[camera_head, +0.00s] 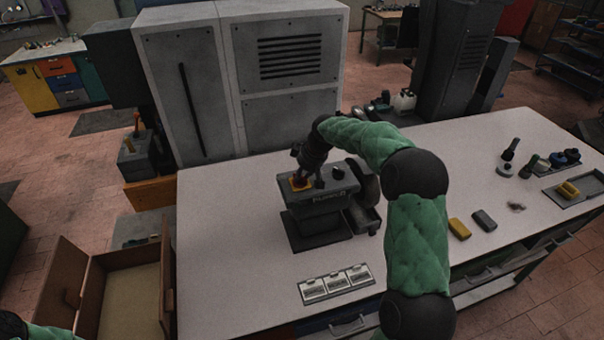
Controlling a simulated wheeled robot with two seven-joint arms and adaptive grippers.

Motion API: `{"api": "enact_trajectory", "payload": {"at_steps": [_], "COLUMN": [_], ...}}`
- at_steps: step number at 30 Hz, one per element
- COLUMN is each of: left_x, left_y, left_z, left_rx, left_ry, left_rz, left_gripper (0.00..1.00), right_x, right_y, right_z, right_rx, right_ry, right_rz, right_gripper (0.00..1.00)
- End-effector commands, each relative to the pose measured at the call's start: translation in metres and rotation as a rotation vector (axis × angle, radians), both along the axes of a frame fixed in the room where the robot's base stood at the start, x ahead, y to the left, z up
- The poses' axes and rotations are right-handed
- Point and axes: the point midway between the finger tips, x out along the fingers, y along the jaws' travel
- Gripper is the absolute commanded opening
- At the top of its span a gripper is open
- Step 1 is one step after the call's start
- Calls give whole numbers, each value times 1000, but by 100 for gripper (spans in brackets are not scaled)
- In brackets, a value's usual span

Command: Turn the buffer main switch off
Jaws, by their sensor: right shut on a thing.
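The grey buffer (320,205) stands on the white-topped bench (235,270). Its main switch sits on an orange-yellow plate (295,185) at the left of its upper face. A dark knob (338,172) stands to the right of it. My right arm reaches over the bench from the front, and my right gripper (301,177) points down at the plate, shut on the main switch. The fingers hide most of the switch, so its position cannot be read. Part of my left arm shows in the bottom left corner; its gripper is out of view.
Three small white panels (336,284) lie in front of the buffer. A yellow block (459,229) and a grey block (484,220) lie to the right. Brushes and a tray (572,203) are farther right. The bench's left part is clear.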

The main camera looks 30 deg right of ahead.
Motion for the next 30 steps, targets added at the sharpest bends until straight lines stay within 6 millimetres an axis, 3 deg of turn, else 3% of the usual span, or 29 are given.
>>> {"api": "enact_trajectory", "payload": {"at_steps": [13, 30], "left_x": [0, 0], "left_y": [0, 0], "left_z": [-4, -4], "left_rx": [0, 0], "left_ry": [0, 0], "left_rz": [0, 0], "left_gripper": [40, 40], "right_x": [2, 2], "right_y": [-1, -1], "right_z": [1, 1], "right_rx": [-3, -4], "right_ry": [-5, -3], "right_rz": [224, 256], "right_gripper": [0, 0]}}
